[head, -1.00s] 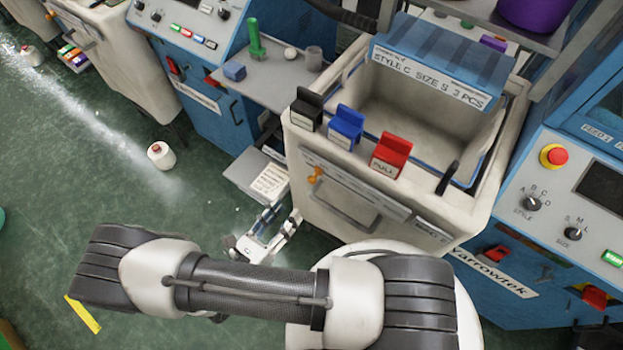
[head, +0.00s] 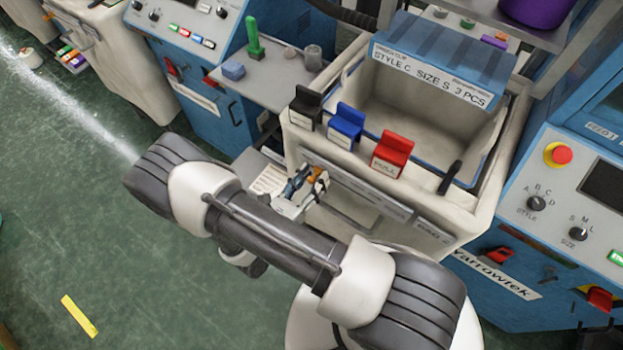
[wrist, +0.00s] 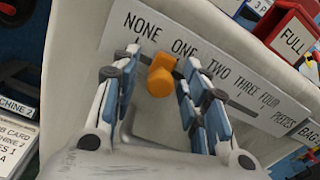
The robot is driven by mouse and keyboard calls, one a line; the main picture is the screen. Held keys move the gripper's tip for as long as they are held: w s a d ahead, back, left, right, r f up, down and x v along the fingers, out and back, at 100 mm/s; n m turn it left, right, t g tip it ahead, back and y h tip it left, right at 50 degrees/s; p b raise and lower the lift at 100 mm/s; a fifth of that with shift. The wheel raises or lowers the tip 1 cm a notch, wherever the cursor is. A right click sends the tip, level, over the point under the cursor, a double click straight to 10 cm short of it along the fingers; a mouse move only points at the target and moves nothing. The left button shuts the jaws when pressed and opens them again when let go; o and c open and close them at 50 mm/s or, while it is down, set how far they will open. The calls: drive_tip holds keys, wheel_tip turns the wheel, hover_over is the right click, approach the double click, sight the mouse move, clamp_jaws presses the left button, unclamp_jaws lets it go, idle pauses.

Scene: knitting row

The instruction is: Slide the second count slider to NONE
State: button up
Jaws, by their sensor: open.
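The orange slider knob (wrist: 162,76) sits on the slot below the printed strip (wrist: 222,68) on the bin front, in the wrist view. The strip reads NONE, ONE, TWO, THREE, FOUR, PIECES, and the knob lies nearest ONE. My gripper (wrist: 162,60) is open, with one finger on each side of the knob; gaps show on both sides, and I cannot tell of any contact. In the head view, my gripper (head: 305,180) is at the front of the cream bin (head: 453,228), and the knob (head: 320,173) shows partly beside its fingers.
Black (head: 306,108), blue (head: 346,125) and red FULL (head: 391,154) clips stand on the bin's front rim. A handle loop (wrist: 150,145) lies below the slot. A grey shelf (head: 280,85) with small items is at the left. The floor at left is mostly open.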

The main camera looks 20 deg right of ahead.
drive_tip(key=shift+c, duration=0.3)
clamp_jaws()
idle(0.4)
